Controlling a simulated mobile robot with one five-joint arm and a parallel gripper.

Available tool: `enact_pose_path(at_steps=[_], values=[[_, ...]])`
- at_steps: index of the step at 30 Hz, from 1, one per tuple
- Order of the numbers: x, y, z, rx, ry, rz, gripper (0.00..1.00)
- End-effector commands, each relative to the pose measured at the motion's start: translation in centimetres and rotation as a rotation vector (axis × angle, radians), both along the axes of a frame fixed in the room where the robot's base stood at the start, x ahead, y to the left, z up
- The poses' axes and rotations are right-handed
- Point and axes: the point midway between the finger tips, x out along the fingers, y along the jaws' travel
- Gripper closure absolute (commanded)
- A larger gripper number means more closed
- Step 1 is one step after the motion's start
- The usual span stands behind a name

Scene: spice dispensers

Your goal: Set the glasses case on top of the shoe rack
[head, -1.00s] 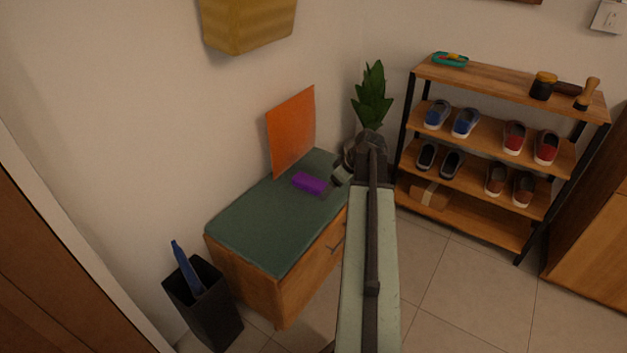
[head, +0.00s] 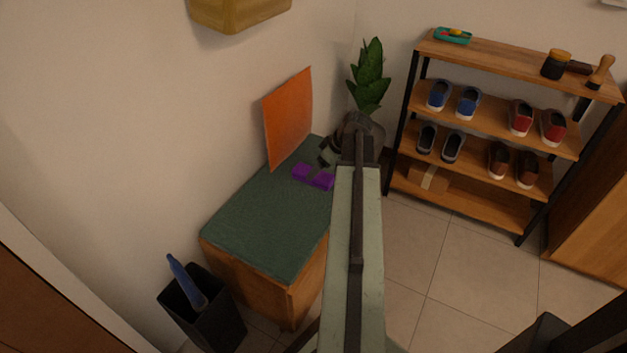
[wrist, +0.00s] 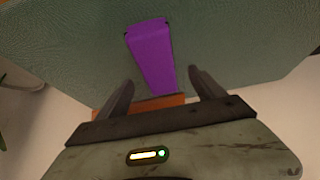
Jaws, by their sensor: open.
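The glasses case is the purple box (head: 318,180) on the green top of the low cabinet (head: 262,225), in front of the orange panel. In the head view part of my gripper (head: 328,156) covers it. In the wrist view the purple case (wrist: 150,55) lies ahead of my gripper (wrist: 160,88), in line with the gap between the fingers. The fingers are open, with nothing visibly clamped between them. The shoe rack (head: 510,60) stands to the right; its top board holds a teal tray at the left and brushes at the right, with bare wood between.
The orange panel (head: 288,118) leans at the wall behind the case. A plant (head: 370,78) stands between cabinet and rack. A black bin (head: 203,315) with a blue item stands left of the cabinet. The teal tray (head: 453,36) and dark jar (head: 556,64) sit on the rack. Tiled floor is open before the rack.

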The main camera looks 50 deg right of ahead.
Motion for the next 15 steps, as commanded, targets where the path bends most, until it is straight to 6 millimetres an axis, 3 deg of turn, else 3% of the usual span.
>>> enact_pose_path(at_steps=[4, 11, 15], values=[[0.2, -0.1, -0.8, 0.0, 0.0, -0.004, 0.22], [2.0, 0.1, -4.5, 0.0, 0.001, -0.004, 0.22], [2.4, 0.2, -4.5, 0.0, 0.001, -0.005, 0.22]])
